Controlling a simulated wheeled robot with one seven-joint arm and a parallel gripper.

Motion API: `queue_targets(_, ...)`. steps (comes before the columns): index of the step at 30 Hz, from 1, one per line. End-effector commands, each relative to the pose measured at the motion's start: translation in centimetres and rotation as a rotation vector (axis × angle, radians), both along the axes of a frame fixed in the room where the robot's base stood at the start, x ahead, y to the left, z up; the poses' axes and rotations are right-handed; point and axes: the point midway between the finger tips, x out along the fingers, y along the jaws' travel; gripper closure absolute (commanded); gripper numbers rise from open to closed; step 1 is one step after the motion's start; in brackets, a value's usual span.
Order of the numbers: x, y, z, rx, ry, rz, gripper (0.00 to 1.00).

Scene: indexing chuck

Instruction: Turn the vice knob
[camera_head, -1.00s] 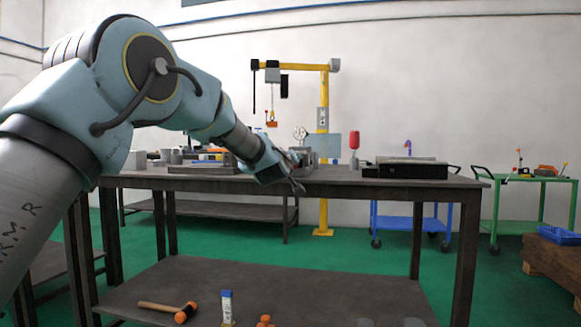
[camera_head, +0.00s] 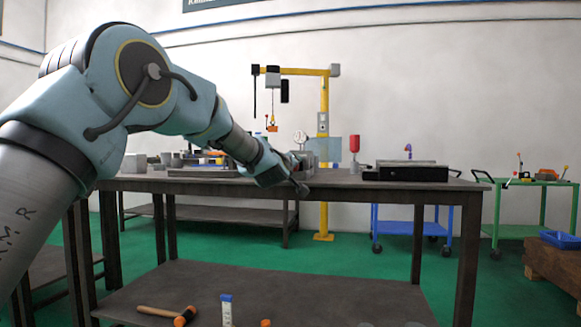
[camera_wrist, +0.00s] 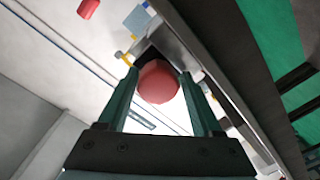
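The vice knob, a round red ball (camera_wrist: 157,82), shows in the wrist view between the tips of my two green fingers. My gripper (camera_wrist: 160,76) has one finger on either side of it, with little or no gap visible. I cannot tell whether the fingers press on the knob or stand just clear of it. In the head view my gripper (camera_head: 299,188) is at the front edge of the workbench, close to the grey vice (camera_head: 302,160). My wrist hides part of the vice there, and the red knob is not clearly visible.
A hammer (camera_head: 168,314) lies on the lower shelf.

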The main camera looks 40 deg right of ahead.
Motion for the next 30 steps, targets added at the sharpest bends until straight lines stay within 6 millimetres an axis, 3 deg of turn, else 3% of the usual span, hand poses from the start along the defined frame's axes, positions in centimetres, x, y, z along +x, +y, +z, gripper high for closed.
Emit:
queue_targets(4,0.0,0.0,0.1,-0.001,-0.001,0.0,0.15)
queue_targets(14,-0.3,0.3,0.2,-0.003,-0.003,0.0,0.15)
queue_targets(30,-5.2,7.7,0.4,-0.001,-0.003,0.0,0.15)
